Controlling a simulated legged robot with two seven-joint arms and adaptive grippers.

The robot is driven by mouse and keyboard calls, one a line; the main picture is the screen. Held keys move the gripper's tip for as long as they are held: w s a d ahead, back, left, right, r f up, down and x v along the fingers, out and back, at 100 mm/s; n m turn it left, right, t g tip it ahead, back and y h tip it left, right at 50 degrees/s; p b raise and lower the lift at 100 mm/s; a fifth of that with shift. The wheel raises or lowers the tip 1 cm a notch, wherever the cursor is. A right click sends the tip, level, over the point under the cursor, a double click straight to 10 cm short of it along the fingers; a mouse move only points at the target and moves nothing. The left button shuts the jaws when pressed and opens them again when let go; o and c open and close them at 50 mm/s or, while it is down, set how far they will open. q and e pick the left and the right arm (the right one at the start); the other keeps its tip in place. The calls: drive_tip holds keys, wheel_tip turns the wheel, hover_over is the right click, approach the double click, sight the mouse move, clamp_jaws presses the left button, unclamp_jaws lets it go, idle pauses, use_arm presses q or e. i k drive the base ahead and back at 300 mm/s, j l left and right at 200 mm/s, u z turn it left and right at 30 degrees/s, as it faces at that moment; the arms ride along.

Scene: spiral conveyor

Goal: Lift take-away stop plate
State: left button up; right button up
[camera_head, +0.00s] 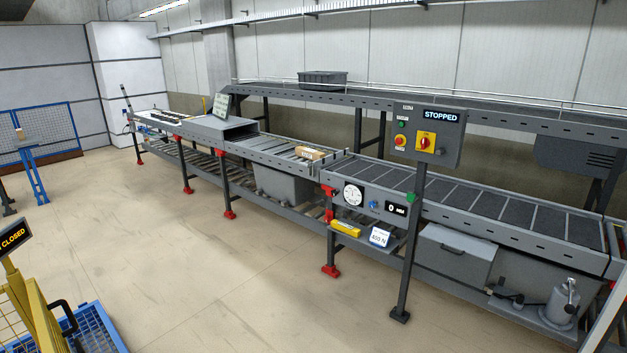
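I cannot pick out the take-away stop plate with certainty. A thin dark bar (127,100) stands tilted at the far left end of the conveyor line, too small to identify. A roller conveyor section (245,143) runs from the middle toward that end. A small cardboard box (310,153) lies on it near the slatted belt (480,203). A control panel (427,135) on a post reads STOPPED. Neither of my grippers is in view.
A dark tote (322,79) sits on the upper conveyor. A yellow tool (345,228) and a card (380,237) lie on a low shelf. A yellow gate (30,305) with a CLOSED sign (13,238) stands at lower left. The floor (190,250) before the conveyor is clear.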

sight(334, 155)
drive_tip(key=i+l+u, duration=0.1)
drive_tip(key=i, duration=0.35)
drive_tip(key=i+l, duration=0.2)
drive_tip(key=i, duration=0.25)
drive_tip(key=i+l+u, duration=0.15)
drive_tip(key=i, duration=0.3)
drive_tip(key=i+l, duration=0.2)
drive_tip(key=i, duration=0.2)
drive_tip(key=i+l+u, duration=0.15)
drive_tip(key=i, duration=0.3)
